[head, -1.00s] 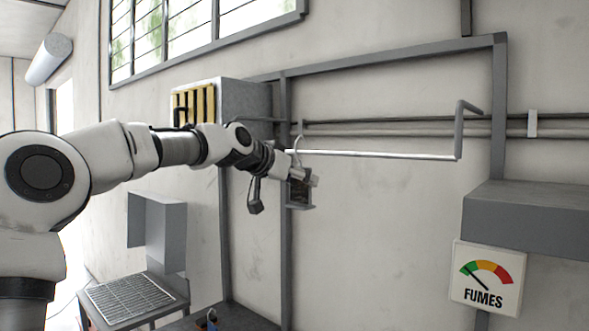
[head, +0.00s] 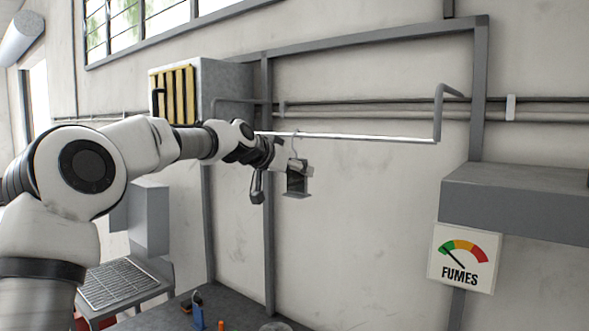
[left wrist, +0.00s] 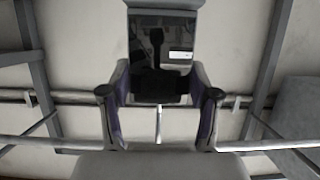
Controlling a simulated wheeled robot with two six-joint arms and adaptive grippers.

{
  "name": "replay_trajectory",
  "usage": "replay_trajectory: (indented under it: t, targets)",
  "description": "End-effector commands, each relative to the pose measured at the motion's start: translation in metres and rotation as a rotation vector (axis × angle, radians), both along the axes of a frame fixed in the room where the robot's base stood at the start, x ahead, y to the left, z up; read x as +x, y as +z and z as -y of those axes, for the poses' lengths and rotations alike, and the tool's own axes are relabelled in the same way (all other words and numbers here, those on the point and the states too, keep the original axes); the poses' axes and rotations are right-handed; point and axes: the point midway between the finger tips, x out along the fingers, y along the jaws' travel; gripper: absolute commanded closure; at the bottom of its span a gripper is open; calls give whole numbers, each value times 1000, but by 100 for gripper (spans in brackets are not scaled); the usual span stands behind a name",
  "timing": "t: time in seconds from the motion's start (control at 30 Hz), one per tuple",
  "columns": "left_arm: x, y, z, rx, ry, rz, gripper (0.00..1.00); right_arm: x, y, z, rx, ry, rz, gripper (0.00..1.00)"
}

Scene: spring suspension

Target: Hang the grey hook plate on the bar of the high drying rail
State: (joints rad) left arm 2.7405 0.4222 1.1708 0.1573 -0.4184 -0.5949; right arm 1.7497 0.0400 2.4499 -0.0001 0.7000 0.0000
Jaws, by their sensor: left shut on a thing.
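The grey hook plate (head: 297,184) hangs upright below my left gripper (head: 286,169), which is shut on it. Its thin wire hook (head: 294,146) rises from the plate to the white bar (head: 365,138) of the high drying rail. The hook's top overlaps the bar in the head view; I cannot tell whether it is over the bar or only in front of it. My right gripper is not in view.
The rail's right bracket (head: 438,112) bends back to the wall. A grey box with yellow slats (head: 175,95) is on the wall behind my left arm. A grey ledge (head: 515,210) and a FUMES sign (head: 463,258) are at right. Below the plate is open space above a dark bench (head: 240,312).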

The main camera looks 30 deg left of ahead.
Motion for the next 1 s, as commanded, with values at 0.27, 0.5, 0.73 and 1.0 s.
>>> replay_trajectory:
  t: [0.27, 0.5, 0.73, 1.0]
  targets:
    - [0, 0, 0, 0, 0, 0, 10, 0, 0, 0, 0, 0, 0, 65]
    - [0, 0, 0, 0, 0, -1, 9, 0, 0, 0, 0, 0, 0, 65]
    - [-15, 7, -1, -1, -1, 0, 9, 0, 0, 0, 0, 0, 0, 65]
    - [-62, 26, -4, -1, -1, 1, 9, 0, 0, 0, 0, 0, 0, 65]
